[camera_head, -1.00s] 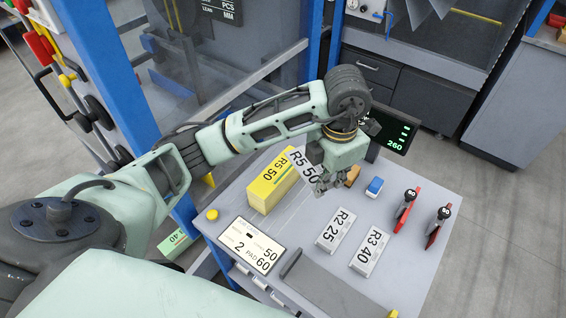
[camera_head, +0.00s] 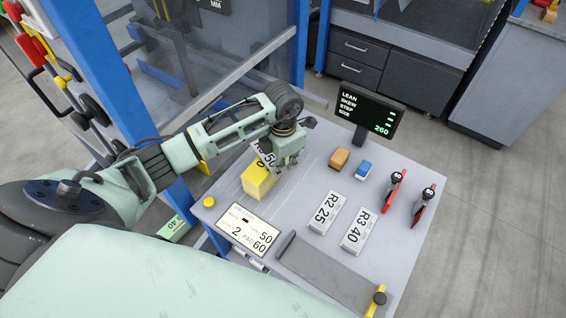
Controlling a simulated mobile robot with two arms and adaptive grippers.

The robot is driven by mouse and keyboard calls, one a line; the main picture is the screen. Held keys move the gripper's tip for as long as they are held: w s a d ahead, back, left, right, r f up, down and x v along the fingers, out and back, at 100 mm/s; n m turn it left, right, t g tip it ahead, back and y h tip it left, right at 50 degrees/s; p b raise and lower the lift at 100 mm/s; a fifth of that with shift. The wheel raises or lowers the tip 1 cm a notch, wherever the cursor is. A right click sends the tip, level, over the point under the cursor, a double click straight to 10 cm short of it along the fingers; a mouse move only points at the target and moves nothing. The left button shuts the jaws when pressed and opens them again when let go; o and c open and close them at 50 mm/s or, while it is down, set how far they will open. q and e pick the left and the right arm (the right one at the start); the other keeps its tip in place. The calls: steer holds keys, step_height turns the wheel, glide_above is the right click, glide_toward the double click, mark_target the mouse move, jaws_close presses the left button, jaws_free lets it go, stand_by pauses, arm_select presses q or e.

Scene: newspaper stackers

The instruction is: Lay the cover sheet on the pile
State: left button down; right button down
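The pile is a yellow block (camera_head: 257,183) on the grey table, left of the middle in the head view. The white cover sheet (camera_head: 264,152), printed in black, shows over the far part of the pile, partly hidden by my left arm. My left gripper (camera_head: 290,164) is at the pile's right side, its fingers at the sheet's near right end, and appears shut on it. I cannot tell whether the sheet touches the pile. My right gripper is out of view.
On the grey table (camera_head: 300,215) are white blocks R2 25 (camera_head: 325,213) and R3 40 (camera_head: 357,232), an orange block (camera_head: 339,159), a blue block (camera_head: 364,170) and red-handled tools (camera_head: 394,191). A screen (camera_head: 366,112) stands behind, a display panel (camera_head: 247,229) lies in front.

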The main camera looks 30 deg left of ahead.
arm_select(q)
steer(key=shift+f, duration=0.3)
steer(key=shift+f, duration=0.2)
steer(key=c, duration=2)
jaws_free()
steer(key=shift+r, duration=0.1)
